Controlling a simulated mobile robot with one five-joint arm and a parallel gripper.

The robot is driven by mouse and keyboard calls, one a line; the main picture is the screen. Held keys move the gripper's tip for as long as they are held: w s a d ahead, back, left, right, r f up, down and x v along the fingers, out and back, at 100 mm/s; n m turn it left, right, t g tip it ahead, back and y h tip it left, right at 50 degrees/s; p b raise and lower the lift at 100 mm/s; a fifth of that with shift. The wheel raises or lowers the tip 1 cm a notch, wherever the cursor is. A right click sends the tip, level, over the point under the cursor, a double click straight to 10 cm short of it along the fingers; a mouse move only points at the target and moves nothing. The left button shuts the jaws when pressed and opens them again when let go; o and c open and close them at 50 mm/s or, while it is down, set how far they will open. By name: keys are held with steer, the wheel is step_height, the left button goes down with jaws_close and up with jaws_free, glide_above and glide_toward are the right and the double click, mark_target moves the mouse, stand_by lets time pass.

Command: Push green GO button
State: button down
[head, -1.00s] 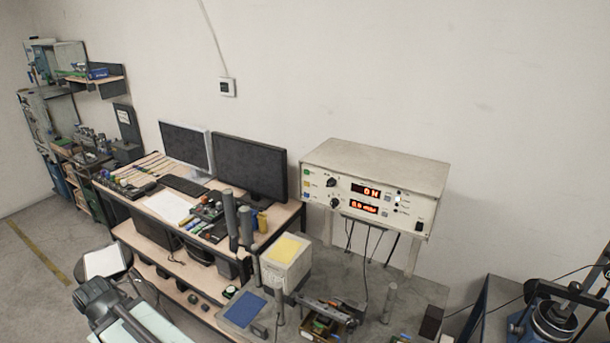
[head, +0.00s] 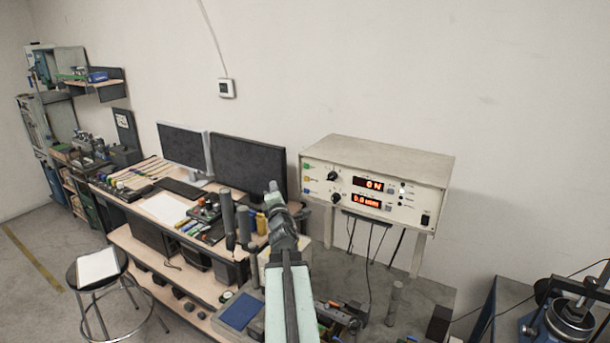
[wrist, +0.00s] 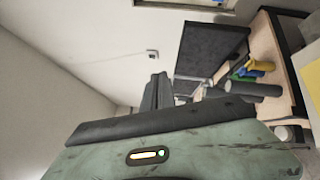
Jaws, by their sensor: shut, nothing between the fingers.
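A beige instrument box (head: 378,158) with lit orange displays stands at the back right in the head view. A small green button (head: 308,167) sits at the upper left of its front panel, above a small yellow one (head: 307,179). Any lettering on the green button is too small to read. My gripper (head: 273,187) is raised left of the box, in front of the dark monitor, and appears apart from the button. In the wrist view the dark fingers (wrist: 157,92) are shut together and empty. The box does not show clearly in the wrist view.
Two monitors (head: 239,167) stand on the desk left of the box. The wrist view shows a monitor (wrist: 205,48) and a yellow object (wrist: 260,66). A stool (head: 97,268) is at lower left. Cables (head: 370,245) hang under the box.

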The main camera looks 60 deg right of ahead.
mark_target(303, 172)
steer(key=s+n, duration=0.1)
steer(key=s+d+r+n+t, duration=0.1)
steer(key=s, duration=0.1)
steer(key=s+d+r+n+t, duration=0.1)
steer(key=shift+s+d+r+n, duration=0.15)
steer(key=shift+n, duration=0.15)
steer(key=shift+d, duration=0.1)
steer(key=d, duration=0.8)
steer(key=shift+d, duration=0.3)
stand_by(1.5)
steer(key=shift+d, duration=0.4)
